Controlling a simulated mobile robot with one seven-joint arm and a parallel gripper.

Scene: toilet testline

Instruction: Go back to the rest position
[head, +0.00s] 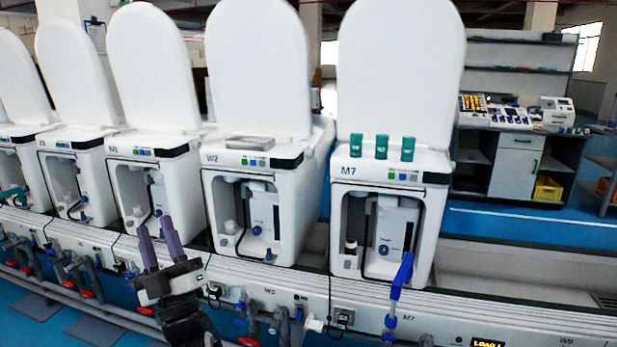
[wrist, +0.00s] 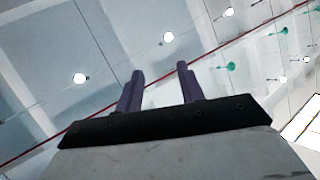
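My gripper (head: 158,232) is raised in the lower left of the head view, in front of the row of toilet units. Its two purple fingers point up and stand apart with nothing between them. In the wrist view the fingers (wrist: 160,82) show against the ceiling, also apart and empty. In the head view the gripper is in front of the lower part of the unit marked N5 (head: 155,150), left of the unit marked W2 (head: 250,185). I cannot tell how far it is from them.
The unit marked M7 (head: 345,172) carries several green cups (head: 382,147). A blue handle (head: 402,275) sticks out at its front. A rail (head: 480,318) with hoses and valves runs below the units. A workbench (head: 515,165) stands at the back right. Blue floor (head: 540,228) shows there.

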